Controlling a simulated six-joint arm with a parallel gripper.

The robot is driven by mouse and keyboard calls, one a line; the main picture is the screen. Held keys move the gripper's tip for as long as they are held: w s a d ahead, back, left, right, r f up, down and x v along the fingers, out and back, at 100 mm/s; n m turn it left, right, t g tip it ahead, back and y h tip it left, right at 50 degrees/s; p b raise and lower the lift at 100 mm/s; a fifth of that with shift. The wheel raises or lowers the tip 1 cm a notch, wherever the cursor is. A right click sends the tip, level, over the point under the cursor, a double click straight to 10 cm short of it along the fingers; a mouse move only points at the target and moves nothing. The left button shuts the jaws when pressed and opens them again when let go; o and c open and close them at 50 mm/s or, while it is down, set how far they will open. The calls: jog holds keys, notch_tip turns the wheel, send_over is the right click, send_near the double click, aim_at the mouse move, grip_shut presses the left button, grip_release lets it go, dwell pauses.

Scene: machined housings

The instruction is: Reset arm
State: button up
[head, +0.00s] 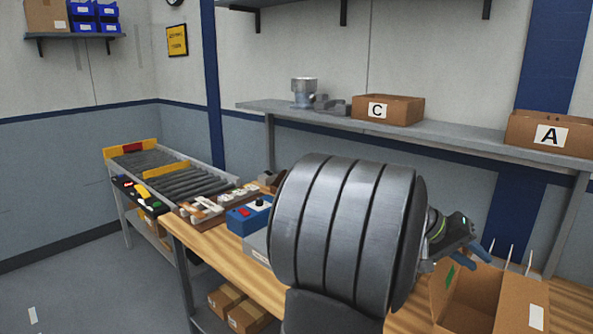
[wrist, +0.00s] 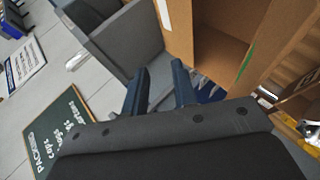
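My gripper (head: 478,252) is at the right in the head view, above the open cardboard box (head: 443,288) on the bench. In the wrist view its two dark blue fingers (wrist: 160,88) stand apart with nothing held between them. The cardboard box also shows in the wrist view (wrist: 178,30), just beyond and to the right of the fingers. Its inside is only partly visible. My large grey arm section fills the middle of the head view and hides part of the bench.
A wooden bench (head: 203,243) carries a blue control box (head: 243,218). A roller conveyor (head: 185,180) stands at left. The wall shelf (head: 458,132) holds carton C (head: 400,110), carton A (head: 540,131) and metal parts (head: 303,94). A dark packing sign (wrist: 55,128) shows in the wrist view.

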aim_at(522, 312)
jog(key=x, duration=1.7)
jog(key=shift+s+d+f, duration=0.15)
jog(key=shift+s+d+r+t+y, duration=0.15)
jog(key=shift+r+t+y, duration=0.15)
jog(key=shift+y, duration=0.1)
jog(key=shift+s+d+r+t+y, duration=0.1)
jog(key=shift+s+r+t+y, duration=0.1)
jog(key=shift+r+y, duration=0.15)
jog(key=shift+s+d+r+m+t+y, duration=0.35)
jog(key=shift+t+y, duration=0.2)
jog(key=shift+y, duration=0.25)
jog(key=shift+s+d+r+m+t+y, duration=0.3)
jog(key=shift+d+t+y, duration=0.2)
jog(key=shift+y, duration=0.25)
jog(key=shift+s+d+r+m+t+y, duration=0.1)
jog(key=shift+s+d+m+t+y, duration=0.15)
jog(key=shift+s+d+t+y, duration=0.35)
jog(key=shift+s+d+r+m+t+y, duration=0.1)
jog(key=shift+s+d+m+t+y, duration=0.2)
jog(key=shift+t+y, duration=0.45)
jog(key=s+d+t+y, duration=0.1)
jog(key=s+t+y, duration=0.1)
jog(key=shift+d+r+y, duration=0.35)
